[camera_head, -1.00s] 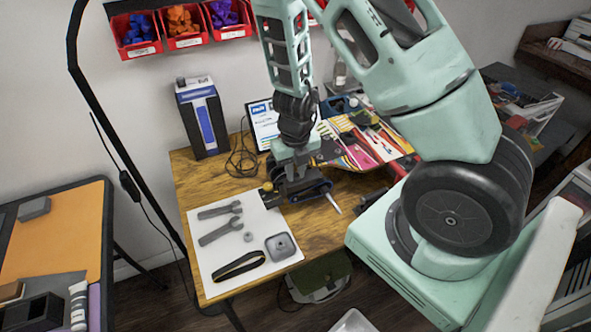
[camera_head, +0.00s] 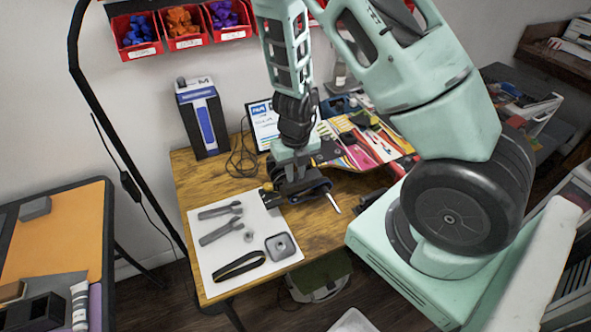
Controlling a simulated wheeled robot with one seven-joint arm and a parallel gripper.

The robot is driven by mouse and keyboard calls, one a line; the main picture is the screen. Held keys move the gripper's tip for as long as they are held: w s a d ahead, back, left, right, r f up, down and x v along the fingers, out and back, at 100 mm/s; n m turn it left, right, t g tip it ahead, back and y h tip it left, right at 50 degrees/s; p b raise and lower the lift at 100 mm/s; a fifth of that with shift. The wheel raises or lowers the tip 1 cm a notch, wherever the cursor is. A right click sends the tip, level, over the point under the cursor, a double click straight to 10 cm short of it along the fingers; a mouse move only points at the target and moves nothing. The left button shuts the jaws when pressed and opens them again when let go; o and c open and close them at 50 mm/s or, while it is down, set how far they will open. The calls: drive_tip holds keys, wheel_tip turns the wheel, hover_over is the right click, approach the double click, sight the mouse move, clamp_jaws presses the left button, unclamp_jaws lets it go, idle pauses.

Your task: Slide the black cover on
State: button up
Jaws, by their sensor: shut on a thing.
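My gripper (camera_head: 292,179) points down over the left part of the wooden table, just past the far right corner of the white sheet. It is shut on a dark part that I take to be the black cover; the fingers hide much of it. Below and around it is a dark assembly (camera_head: 316,190) with rounded, wheel-like ends. The held part is right at this assembly and looks close to or against it; I cannot tell whether they touch or how far the cover is on.
A thin white stick (camera_head: 333,204) lies right of the assembly.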

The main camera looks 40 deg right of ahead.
idle(0.3)
drive_tip(key=shift+f+b, duration=0.75)
drive_tip(key=shift+f, duration=0.15)
drive_tip(key=shift+r+p, duration=0.2)
drive_tip(key=shift+p, duration=0.2)
idle(0.7)
drive_tip(key=shift+f+b, duration=0.3)
drive_tip(key=shift+f, duration=0.1)
drive_tip(key=shift+s+f, duration=0.2)
drive_tip(key=shift+d+r, duration=0.15)
idle(1.1)
